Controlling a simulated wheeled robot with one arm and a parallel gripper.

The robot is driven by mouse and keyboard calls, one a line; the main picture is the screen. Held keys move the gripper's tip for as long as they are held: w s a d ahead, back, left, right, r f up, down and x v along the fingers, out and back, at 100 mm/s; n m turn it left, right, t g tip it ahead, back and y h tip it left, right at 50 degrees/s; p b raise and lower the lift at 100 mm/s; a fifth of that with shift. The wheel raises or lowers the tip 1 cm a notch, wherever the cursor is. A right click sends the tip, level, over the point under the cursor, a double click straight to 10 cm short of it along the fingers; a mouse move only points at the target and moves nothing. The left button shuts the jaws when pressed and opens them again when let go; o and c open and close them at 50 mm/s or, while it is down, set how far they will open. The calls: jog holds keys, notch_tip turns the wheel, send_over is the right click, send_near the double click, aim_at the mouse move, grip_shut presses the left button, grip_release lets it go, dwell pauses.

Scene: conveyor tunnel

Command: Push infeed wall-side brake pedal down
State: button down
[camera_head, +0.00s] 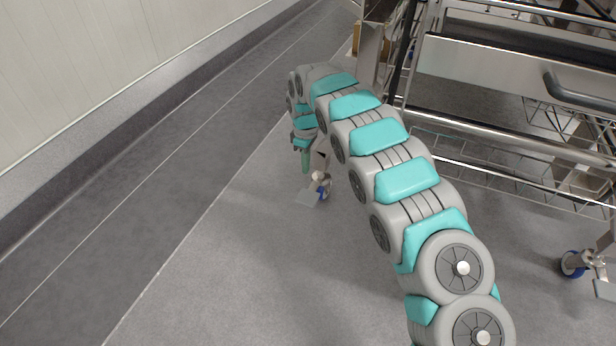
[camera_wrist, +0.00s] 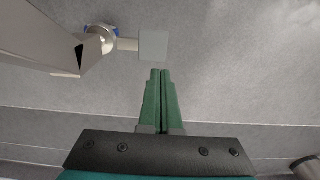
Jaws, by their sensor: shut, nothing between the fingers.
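The wall-side brake pedal (camera_head: 308,198) is a small flat grey plate sticking out from a blue-and-white caster (camera_head: 321,184) at the foot of the metal rack. In the wrist view the pedal (camera_wrist: 153,45) is a pale square joined by a short stem to the caster (camera_wrist: 100,38). My gripper (camera_head: 306,170) points down just above and behind the pedal in the head view. In the wrist view my gripper (camera_wrist: 161,73) has its green fingers together and empty, their tips just short of the pedal's edge. I see no contact.
A wire-and-steel rack (camera_head: 510,145) stands on the right, with another caster (camera_head: 572,263) and pedal (camera_head: 604,289) at the lower right. A pale wall (camera_head: 90,70) runs along the left. The grey floor (camera_head: 220,270) between is clear. A rack leg (camera_wrist: 45,40) crosses the wrist view's upper left.

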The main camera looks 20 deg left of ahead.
aim_at(305, 203)
notch_tip(305, 203, down, 13)
jog(key=shift+f+b, duration=0.2)
jog(key=shift+b, duration=0.45)
jog(key=shift+s+f+t, duration=0.35)
jog(key=shift+f+t, duration=0.35)
jog(key=shift+f, duration=0.05)
jog(key=shift+s+f+t+b, duration=0.15)
jog(key=shift+f+t+b, duration=0.4)
jog(key=shift+f+t, duration=0.3)
jog(key=shift+f, duration=0.6)
